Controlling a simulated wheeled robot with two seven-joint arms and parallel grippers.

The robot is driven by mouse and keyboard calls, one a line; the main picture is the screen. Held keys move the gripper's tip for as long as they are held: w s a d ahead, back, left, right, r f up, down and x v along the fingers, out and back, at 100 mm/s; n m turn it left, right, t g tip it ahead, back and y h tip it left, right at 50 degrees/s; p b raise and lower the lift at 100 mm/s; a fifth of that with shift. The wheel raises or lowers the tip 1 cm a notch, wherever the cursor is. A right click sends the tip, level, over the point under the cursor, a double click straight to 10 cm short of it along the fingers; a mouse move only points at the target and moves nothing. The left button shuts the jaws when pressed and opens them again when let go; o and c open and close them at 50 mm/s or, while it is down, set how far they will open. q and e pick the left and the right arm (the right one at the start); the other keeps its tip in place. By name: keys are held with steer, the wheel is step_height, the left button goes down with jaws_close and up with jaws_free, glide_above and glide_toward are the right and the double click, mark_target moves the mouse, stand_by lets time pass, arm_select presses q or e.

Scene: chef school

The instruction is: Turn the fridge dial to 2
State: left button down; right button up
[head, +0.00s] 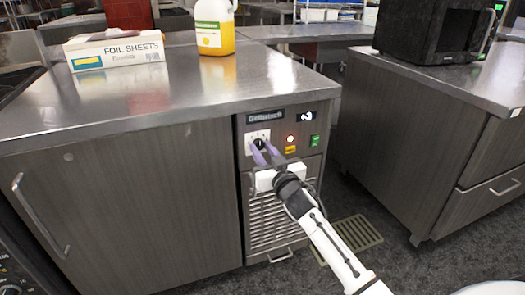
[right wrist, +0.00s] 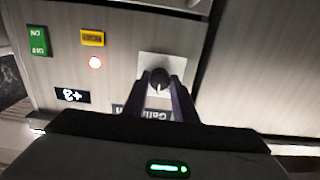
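The fridge dial (right wrist: 160,80) is a black round knob on a white square plate (head: 259,135) on the fridge's front panel (head: 278,113). A pale pointer mark shows on the knob in the right wrist view. My right gripper (head: 262,150) is at the dial, with its two fingers apart on either side of the knob. I cannot tell whether the fingers press on it. The fingers and plate scale are partly hidden or too small to read. My left gripper is out of view.
A red light (head: 291,139), a yellow label (head: 291,150) and a green switch (head: 314,140) sit right of the dial. Foil box (head: 115,50) and yellow bottle (head: 215,28) stand on the steel counter (head: 160,90). A microwave (head: 432,30) stands on the right counter.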

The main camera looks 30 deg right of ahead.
steer(key=c, duration=0.4)
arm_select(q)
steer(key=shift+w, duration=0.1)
arm_select(e)
steer(key=shift+o, duration=0.2)
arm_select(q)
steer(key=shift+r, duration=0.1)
arm_select(e)
steer(key=shift+n, duration=0.3)
steer(key=n+p, duration=0.1)
steer(key=n, duration=0.3)
steer(key=shift+p, duration=0.3)
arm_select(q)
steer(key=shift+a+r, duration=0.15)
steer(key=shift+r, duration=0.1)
arm_select(e)
steer(key=shift+n, duration=1.6)
steer(key=o, duration=1)
steer(key=shift+o, duration=0.2)
